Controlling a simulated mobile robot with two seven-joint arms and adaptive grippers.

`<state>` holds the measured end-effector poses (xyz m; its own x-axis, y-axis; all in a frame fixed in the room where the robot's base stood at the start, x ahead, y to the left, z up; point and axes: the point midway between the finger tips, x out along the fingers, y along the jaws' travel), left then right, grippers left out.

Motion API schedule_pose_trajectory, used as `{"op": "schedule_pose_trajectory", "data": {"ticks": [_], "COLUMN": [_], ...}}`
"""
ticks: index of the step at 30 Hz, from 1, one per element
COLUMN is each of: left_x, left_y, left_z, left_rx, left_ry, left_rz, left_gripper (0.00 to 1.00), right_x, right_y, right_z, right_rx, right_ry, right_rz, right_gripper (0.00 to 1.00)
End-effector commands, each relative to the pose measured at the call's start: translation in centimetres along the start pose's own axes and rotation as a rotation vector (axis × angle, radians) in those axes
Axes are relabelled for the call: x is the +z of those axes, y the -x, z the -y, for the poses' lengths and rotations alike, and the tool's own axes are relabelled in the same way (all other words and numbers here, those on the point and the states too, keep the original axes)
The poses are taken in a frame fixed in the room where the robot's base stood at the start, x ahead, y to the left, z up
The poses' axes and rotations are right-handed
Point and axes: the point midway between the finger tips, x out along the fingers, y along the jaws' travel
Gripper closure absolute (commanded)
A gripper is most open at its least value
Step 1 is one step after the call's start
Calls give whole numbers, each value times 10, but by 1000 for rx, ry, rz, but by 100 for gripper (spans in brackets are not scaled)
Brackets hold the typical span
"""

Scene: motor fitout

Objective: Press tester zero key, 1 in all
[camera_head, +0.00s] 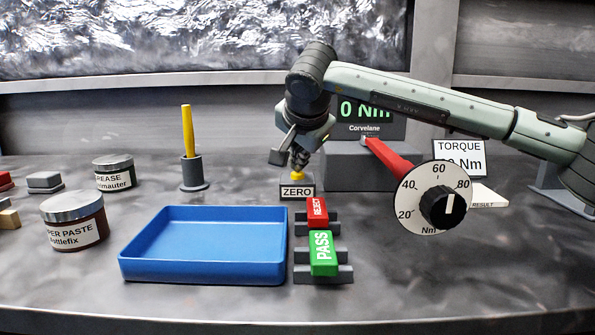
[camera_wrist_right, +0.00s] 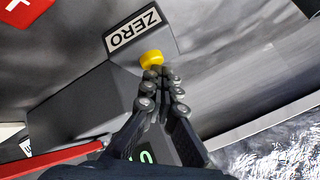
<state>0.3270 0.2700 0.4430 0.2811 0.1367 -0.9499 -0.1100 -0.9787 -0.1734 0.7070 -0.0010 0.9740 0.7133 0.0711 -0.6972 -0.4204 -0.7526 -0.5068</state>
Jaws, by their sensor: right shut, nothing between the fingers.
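The tester (camera_head: 350,172) is a grey block with a dark display (camera_head: 366,112) reading 0 Nm in green. Its yellow zero key (camera_head: 297,178) stands behind a ZERO label (camera_head: 297,192) at the block's left. My right gripper (camera_head: 290,163) is shut and empty, pointing down right above the key and partly covering it. In the right wrist view the closed fingertips (camera_wrist_right: 161,73) are at the yellow key (camera_wrist_right: 152,57), beside the ZERO label (camera_wrist_right: 134,28). I cannot tell whether they touch it. My left gripper is not in view.
A dial (camera_head: 412,205) and red bar (camera_head: 388,153) stand right of the key. Red REJECT (camera_head: 317,210) and green PASS (camera_head: 322,254) blocks lie in front. A blue tray (camera_head: 203,275), yellow stick (camera_head: 188,130) in a holder and jars (camera_head: 73,220) are left.

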Motion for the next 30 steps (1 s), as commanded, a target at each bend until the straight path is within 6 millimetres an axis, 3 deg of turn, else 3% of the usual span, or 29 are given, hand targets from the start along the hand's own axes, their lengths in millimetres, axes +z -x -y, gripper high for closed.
{"op": "schedule_pose_trajectory", "data": {"ticks": [19,30], "left_x": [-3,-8], "left_y": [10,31], "left_z": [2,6], "left_rx": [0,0], "left_ry": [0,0], "left_rz": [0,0], "left_gripper": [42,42], "right_x": [-9,-27], "right_y": [12,37], "right_z": [9,27], "right_rx": [-1,0], "right_ry": [0,0], "right_rz": [-1,0], "right_gripper": [100,100]}}
